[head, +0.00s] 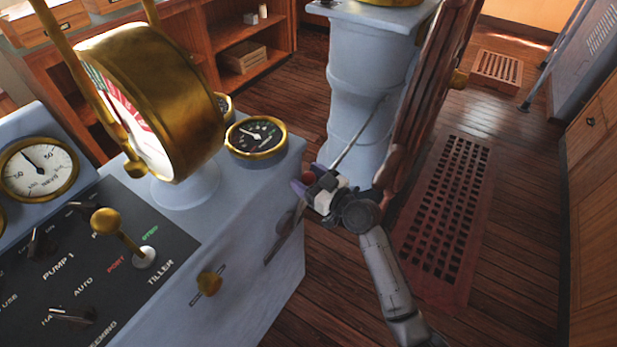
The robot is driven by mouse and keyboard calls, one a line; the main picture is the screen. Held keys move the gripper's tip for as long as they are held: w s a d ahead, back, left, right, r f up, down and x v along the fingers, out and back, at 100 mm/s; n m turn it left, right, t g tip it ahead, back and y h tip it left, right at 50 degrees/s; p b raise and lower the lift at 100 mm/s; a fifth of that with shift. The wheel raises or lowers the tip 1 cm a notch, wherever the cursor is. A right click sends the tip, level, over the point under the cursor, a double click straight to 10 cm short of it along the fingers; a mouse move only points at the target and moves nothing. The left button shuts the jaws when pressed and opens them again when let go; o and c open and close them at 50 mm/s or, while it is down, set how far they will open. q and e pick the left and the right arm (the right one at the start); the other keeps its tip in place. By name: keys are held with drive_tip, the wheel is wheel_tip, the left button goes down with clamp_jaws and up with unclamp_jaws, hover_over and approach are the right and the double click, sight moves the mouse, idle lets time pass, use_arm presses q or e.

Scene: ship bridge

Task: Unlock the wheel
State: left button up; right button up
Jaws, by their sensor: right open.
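The wooden wheel (432,85) is seen nearly edge-on, beside the pale blue pedestal (365,75). My right gripper (306,179) is low between the console and the wheel, with purple fingertips. It is open, and a small red knob (308,177) shows at its fingertips; I cannot tell whether they touch it. A thin grey lever (285,235) stands tilted at the console's side, below the gripper. Whether the knob belongs to this lever is hidden. A brass knob (209,283) sits in a slot on the console face. My left gripper is out of view.
The blue console (250,250) fills the left, with a large brass gauge (165,100), a small dial (256,137) and a brass tiller lever (120,235). A wooden grating (445,220) lies on the floor at right. Shelves (240,30) stand behind.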

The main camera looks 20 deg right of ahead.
drive_tip(key=shift+c, duration=0.3)
clamp_jaws()
idle(0.4)
